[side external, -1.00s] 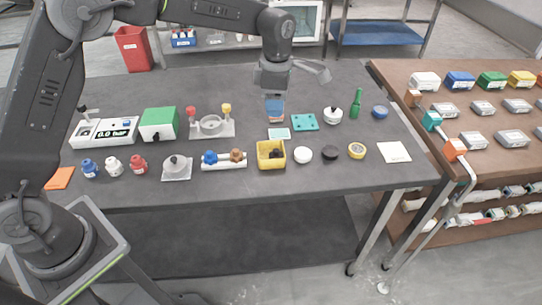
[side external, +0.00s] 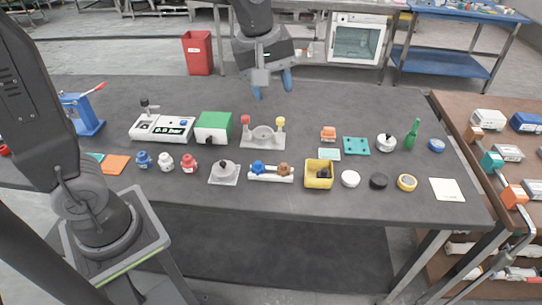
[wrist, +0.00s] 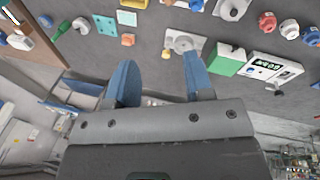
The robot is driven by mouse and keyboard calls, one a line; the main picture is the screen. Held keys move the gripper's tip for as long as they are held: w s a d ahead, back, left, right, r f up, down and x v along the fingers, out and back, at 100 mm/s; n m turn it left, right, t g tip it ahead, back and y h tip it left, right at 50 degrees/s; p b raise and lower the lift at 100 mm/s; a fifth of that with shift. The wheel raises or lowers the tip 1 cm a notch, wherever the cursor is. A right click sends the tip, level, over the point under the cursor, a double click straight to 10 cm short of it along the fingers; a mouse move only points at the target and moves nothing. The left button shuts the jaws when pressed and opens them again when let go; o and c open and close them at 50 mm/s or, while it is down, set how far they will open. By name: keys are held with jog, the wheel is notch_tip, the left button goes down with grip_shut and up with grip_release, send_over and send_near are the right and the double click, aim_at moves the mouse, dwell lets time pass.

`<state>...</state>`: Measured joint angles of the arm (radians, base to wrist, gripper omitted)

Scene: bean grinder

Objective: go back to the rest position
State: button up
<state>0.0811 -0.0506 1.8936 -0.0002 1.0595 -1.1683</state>
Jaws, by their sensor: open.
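My gripper (side external: 272,90) is raised above the far edge of the dark table (side external: 330,105). Its two blue fingers are apart with nothing between them, as the wrist view (wrist: 158,80) also shows. In the side view it hangs behind the grey fixture (side external: 262,136) with a red and a yellow knob, and clear of it. An orange block (side external: 328,134) stands on the table right of that fixture.
A green-topped box (side external: 213,127), a white unit with a display (side external: 162,127), a yellow bin (side external: 318,174), a teal plate (side external: 356,145) and a green bottle (side external: 411,134) stand on the table. A blue press-like device (side external: 84,114) is at the left. The table's far strip is mostly clear.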

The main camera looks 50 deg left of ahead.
jog(key=s+a+f+m+t, duration=0.2)
jog(key=s+a+m, duration=0.1)
jog(key=s+m, duration=0.9)
jog(key=shift+s+f+t, duration=0.15)
jog(key=shift+s+t, duration=0.25)
jog(key=shift+s, duration=1.6)
